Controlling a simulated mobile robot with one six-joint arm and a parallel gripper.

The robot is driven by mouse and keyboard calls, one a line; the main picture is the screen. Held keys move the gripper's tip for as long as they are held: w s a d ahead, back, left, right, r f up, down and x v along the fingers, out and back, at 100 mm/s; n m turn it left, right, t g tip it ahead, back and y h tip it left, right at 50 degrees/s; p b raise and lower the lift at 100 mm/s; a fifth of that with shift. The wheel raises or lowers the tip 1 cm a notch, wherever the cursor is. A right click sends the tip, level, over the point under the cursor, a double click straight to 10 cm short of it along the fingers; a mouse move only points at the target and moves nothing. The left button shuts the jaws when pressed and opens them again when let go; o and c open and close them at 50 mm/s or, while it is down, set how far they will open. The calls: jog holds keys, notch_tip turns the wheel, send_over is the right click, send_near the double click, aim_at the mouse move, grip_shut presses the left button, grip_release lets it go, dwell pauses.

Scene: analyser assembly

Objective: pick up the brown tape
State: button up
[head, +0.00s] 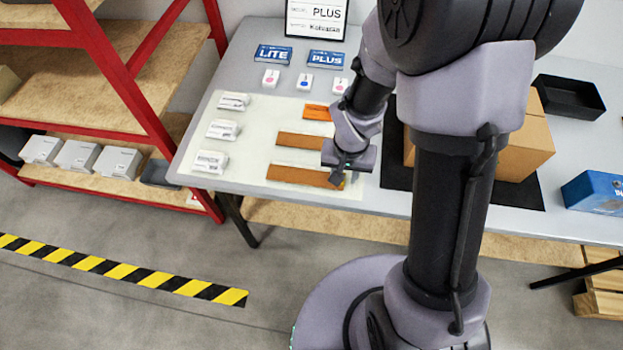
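Two flat brown strips, which look like the brown tape, lie on a white mat on the grey table. The nearer strip (296,175) is close to the table's front edge; the farther strip (298,141) lies just behind it. My gripper (344,180) points down over the right end of the nearer strip and hides part of that end. I cannot tell whether it touches the strip or whether its fingers are apart. My wrist covers the right end of the farther strip.
A small orange piece (317,112) lies behind the strips. Several white packets, such as this one (211,162), lie on the left of the mat (250,150). A cardboard box (527,148), a black tray (572,97) and a blue box (594,192) stand to the right. A red-framed shelf (125,85) is at left.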

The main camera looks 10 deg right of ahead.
jog(key=shift+f, duration=0.15)
grip_shut()
